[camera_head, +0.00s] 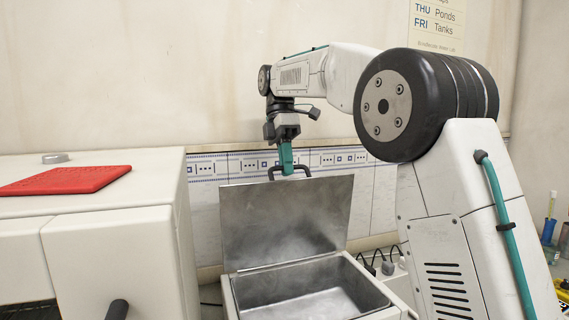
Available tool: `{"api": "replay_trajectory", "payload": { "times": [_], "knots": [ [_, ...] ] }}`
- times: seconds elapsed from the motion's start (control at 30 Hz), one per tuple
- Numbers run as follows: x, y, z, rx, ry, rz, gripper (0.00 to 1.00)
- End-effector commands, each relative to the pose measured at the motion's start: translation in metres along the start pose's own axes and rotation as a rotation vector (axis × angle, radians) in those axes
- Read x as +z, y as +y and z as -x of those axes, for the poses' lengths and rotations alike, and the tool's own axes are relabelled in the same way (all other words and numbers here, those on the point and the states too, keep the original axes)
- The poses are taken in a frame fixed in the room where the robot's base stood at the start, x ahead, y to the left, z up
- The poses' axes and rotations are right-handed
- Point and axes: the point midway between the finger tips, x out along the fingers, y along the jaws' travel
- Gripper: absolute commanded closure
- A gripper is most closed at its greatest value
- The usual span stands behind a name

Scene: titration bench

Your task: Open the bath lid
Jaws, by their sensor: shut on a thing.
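The bath (315,288) is a metal basin in a white housing at the bottom centre, with some steam above it. Its flat grey metal lid (290,217) stands raised, near upright, along the bath's back edge, so the basin's inside shows. A dark handle (272,174) sticks up at the lid's top edge. My gripper (286,168) points down from above, with its teal fingers shut on the lid handle. The fingers hide part of the handle.
A white cabinet (110,240) with a red mat (66,180) and a small grey disc (55,158) on top stands left of the bath. Plugs and cables (386,265) lie right of the lid. The tiled wall is close behind. My arm covers the right side.

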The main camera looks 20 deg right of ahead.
Motion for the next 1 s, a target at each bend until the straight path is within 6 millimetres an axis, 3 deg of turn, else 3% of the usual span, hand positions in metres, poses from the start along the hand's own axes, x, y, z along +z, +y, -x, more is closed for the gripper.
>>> {"api": "replay_trajectory", "payload": {
  "times": [0.23, 0.3, 0.33, 1.0],
  "knots": [
    [0.003, 0.003, -0.004, -0.007, -0.003, -0.005, 1.00],
    [0.004, 0.003, -0.004, -0.007, -0.002, -0.006, 0.75],
    [0.006, 0.004, -0.004, -0.007, -0.001, -0.006, 0.67],
    [0.009, -0.007, -0.004, 0.042, 0.002, -0.010, 0.67]
  ]
}}
